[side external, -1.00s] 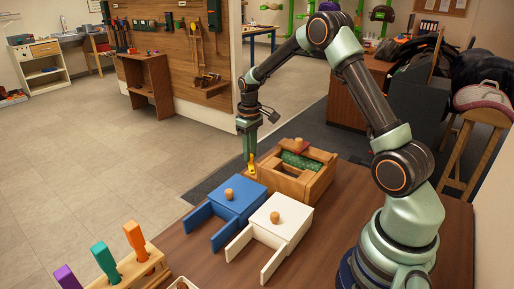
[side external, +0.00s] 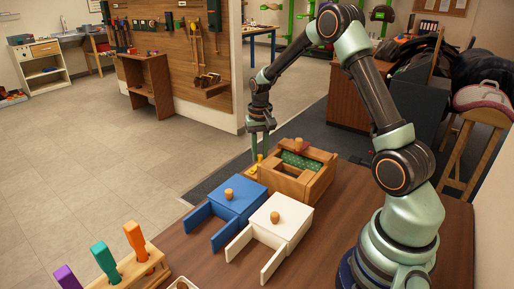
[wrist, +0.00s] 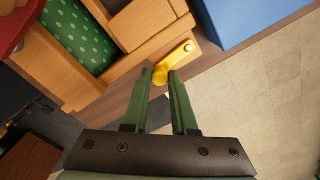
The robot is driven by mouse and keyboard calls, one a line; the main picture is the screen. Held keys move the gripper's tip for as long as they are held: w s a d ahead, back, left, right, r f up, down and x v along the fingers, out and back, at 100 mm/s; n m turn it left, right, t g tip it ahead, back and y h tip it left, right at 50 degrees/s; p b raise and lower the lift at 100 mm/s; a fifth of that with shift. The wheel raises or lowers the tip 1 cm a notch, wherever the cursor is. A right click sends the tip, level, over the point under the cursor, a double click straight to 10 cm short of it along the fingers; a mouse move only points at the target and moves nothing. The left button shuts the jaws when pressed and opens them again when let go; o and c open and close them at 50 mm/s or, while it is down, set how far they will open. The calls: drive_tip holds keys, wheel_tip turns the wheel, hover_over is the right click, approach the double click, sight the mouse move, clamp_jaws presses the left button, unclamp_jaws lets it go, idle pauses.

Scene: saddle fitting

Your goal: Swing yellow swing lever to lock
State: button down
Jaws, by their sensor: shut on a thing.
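The yellow swing lever (wrist: 188,49) is mounted on the end of the wooden box (wrist: 118,72). In the wrist view it slants from its round pivot end at upper right to a rounded knob at lower left. My gripper (wrist: 160,75) has its two green fingertips on either side of that knob, shut on it. In the side view the lever (side external: 252,170) is small and partly hidden by my gripper (side external: 260,155), at the near left corner of the wooden box (side external: 312,187).
A blue box (side external: 240,196) with a wooden knob and an open door stands close by the lever. A white box (side external: 287,215) is beside it. A rack (side external: 140,268) with coloured handles is at front left. The wooden box holds green dotted cloth (side external: 298,160).

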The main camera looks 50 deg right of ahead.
drive_tip(key=shift+s+m, duration=0.25)
drive_tip(key=shift+m, duration=0.35)
drive_tip(key=c, duration=0.7)
unclamp_jaws()
drive_tip(key=shift+s, duration=0.1)
